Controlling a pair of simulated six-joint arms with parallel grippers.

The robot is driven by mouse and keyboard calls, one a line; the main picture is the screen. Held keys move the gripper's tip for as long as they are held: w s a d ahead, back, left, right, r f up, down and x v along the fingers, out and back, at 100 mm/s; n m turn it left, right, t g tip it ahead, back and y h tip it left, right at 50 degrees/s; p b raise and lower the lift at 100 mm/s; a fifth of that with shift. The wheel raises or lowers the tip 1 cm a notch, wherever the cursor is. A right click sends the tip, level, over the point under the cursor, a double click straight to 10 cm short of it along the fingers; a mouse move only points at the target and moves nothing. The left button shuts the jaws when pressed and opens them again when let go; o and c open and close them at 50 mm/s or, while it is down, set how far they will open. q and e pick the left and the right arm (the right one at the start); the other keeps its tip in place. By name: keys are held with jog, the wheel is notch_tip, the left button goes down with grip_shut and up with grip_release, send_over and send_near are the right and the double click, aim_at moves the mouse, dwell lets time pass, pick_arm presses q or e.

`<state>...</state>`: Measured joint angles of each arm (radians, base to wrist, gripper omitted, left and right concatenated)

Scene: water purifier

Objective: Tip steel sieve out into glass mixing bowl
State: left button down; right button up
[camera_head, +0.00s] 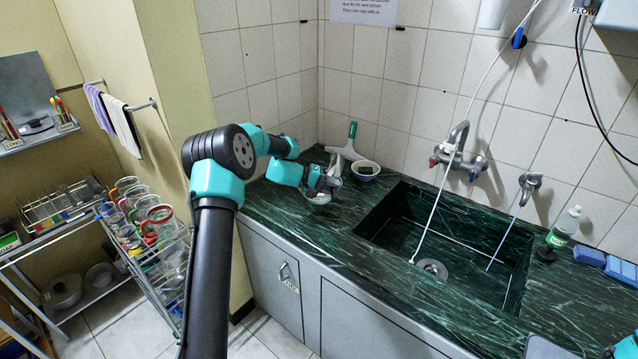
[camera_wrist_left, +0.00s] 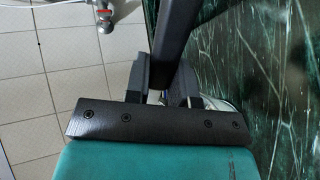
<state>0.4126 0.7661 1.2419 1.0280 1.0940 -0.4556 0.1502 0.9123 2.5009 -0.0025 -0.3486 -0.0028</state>
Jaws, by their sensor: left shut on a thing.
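My left gripper (camera_head: 328,183) is over the back left of the green counter, its fingers closed. It is shut on what appears to be the steel sieve, which I can barely make out behind the fingers. In the left wrist view, the gripper (camera_wrist_left: 166,88) has a dark bar rising across it. A pale, clear round shape, probably the glass mixing bowl (camera_head: 317,196), is on the counter just below the gripper and partly hidden by it. I cannot tell whether the sieve touches it or what it holds. My right gripper is out of view.
A small white bowl (camera_head: 366,171) with something dark in it stands right of the gripper, near a green-handled tool (camera_head: 349,142). The sink (camera_head: 445,240) opens to the right, with a tap (camera_head: 455,150) above. Counter in front of the gripper is clear.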

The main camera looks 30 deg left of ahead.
pick_arm(q)
jog(key=shift+a, duration=0.15)
dwell(0.3)
jog(key=shift+s+a+r+t+h, duration=0.1)
jog(key=shift+s+a+t+h, duration=0.55)
jog(key=shift+a+h, duration=0.3)
dwell(0.3)
jog(key=shift+s+a+t+h, duration=0.2)
jog(key=shift+a+t+h, duration=0.2)
jog(key=shift+h, duration=0.35)
jog(key=shift+s+a+t+h, duration=0.25)
jog(key=shift+t+h, duration=0.2)
jog(key=shift+h, duration=0.25)
dwell(1.3)
jog(key=shift+s+a+f+t+h, duration=0.2)
jog(key=shift+a+t+h, duration=0.2)
jog(key=shift+h, duration=0.3)
jog(key=shift+s+a+f+t+h, duration=0.15)
jog(key=shift+a+t+h, duration=0.1)
jog(key=shift+t+h, duration=0.35)
dwell(1.4)
jog(key=g+y, duration=0.1)
jog(key=w+d+g+y, duration=0.1)
jog(key=y, duration=0.1)
jog(key=shift+d+r, duration=0.2)
jog(key=shift+r, duration=0.1)
